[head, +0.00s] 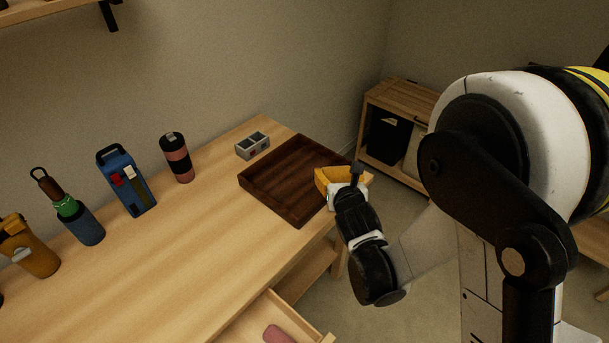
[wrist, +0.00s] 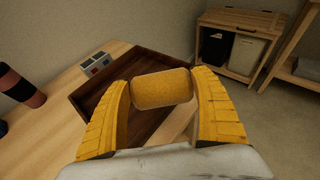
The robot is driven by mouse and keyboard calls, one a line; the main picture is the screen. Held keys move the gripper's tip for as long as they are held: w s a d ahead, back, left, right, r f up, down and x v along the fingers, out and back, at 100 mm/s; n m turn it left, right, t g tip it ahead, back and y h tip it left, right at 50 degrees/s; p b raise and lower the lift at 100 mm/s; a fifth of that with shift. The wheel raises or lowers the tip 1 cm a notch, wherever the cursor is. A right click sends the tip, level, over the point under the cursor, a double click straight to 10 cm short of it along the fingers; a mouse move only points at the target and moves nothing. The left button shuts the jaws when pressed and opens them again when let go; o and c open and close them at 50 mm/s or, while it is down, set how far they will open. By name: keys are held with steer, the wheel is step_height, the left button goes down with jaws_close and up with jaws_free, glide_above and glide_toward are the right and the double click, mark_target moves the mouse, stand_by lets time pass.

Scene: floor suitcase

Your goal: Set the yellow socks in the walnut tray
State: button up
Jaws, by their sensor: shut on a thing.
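The yellow socks (wrist: 162,88) show in the wrist view as a rolled bundle between the two yellow fingers of my gripper (wrist: 162,100). My gripper is shut on them. In the head view my gripper (head: 341,178) is at the right edge of the walnut tray (head: 265,183), and the socks are hard to tell from the yellow fingers there. The tray is a dark, shallow, square box on the desk's right end, and its visible floor is bare. In the wrist view the tray (wrist: 88,104) lies behind and left of the socks. I cannot tell the height of the socks above it.
A grey divided holder (head: 252,145) stands just behind the tray. A pink and black tumbler (head: 177,158), a blue box-shaped bottle (head: 127,181) and other bottles line the wall. An open drawer (head: 262,322) juts out in front. The desk's middle is clear.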

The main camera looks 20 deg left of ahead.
steer(key=w+a+f+b, duration=0.1)
steer(key=w+a+f, duration=0.1)
steer(key=a, duration=0.1)
steer(key=w+a+f+b, duration=0.1)
steer(key=w+a+f, duration=0.1)
steer(key=a, duration=0.1)
steer(key=w+a+f+b, duration=0.1)
steer(key=w+a+f, duration=0.1)
steer(key=a, duration=0.1)
steer(key=shift+a+f+b, duration=0.2)
steer(key=shift+f+b, duration=1.25)
steer(key=shift+f, duration=0.9)
steer(key=shift+f, duration=0.1)
steer(key=o, duration=0.9)
